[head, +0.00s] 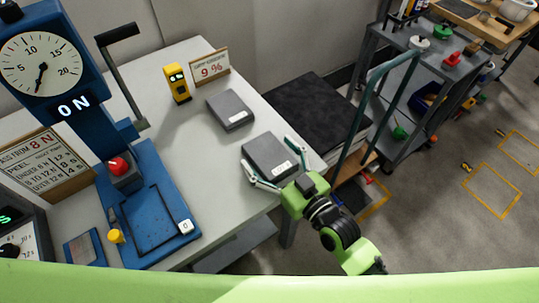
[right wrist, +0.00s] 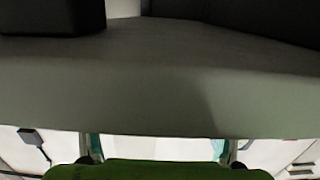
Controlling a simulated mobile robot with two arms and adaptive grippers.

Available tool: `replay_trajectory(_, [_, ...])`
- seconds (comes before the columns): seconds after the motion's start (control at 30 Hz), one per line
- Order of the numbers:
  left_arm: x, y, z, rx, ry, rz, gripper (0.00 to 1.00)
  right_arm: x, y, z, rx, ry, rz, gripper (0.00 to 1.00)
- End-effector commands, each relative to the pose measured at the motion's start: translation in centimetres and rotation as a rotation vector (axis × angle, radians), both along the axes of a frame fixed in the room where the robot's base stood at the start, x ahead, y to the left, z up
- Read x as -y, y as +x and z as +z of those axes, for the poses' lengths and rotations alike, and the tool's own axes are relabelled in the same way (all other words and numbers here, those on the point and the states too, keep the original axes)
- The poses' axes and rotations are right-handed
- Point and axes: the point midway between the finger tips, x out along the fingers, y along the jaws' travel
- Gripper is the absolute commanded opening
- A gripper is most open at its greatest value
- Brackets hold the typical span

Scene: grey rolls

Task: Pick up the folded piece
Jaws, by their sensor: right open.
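Two flat grey pieces with small white labels lie on the white table (head: 190,140). The nearer grey piece (head: 268,152) is close to the table's right corner; the farther grey piece (head: 230,108) lies behind it and to the left. I cannot tell which one is the folded piece. My right gripper (head: 270,164) is open, with one finger at each side of the nearer piece. I cannot tell whether they touch it. In the right wrist view, a large grey surface (right wrist: 150,90) fills the middle, with the fingers partly hidden below it. My left gripper is not in view.
A blue dial press (head: 150,205) stands at the left of the table. A yellow device (head: 177,83) and a "9 %" sign (head: 210,68) stand at the back. A grey shelf cart (head: 405,90) and a dark platform (head: 315,105) are to the right.

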Motion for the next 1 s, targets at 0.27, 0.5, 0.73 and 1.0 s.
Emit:
replay_trajectory(0.27, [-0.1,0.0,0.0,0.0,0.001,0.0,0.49,0.0,0.0,0.0,0.0,0.0,0.0,0.56])
replay_trajectory(0.5, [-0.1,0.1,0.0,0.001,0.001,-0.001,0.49,0.0,0.0,0.1,0.002,0.001,0.0,0.38])
replay_trajectory(0.73, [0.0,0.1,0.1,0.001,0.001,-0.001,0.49,0.0,0.0,0.4,0.002,0.002,0.0,0.38])
replay_trajectory(1.0, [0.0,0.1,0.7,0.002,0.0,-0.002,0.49,0.1,-0.1,3.8,0.006,0.004,-0.002,0.38])
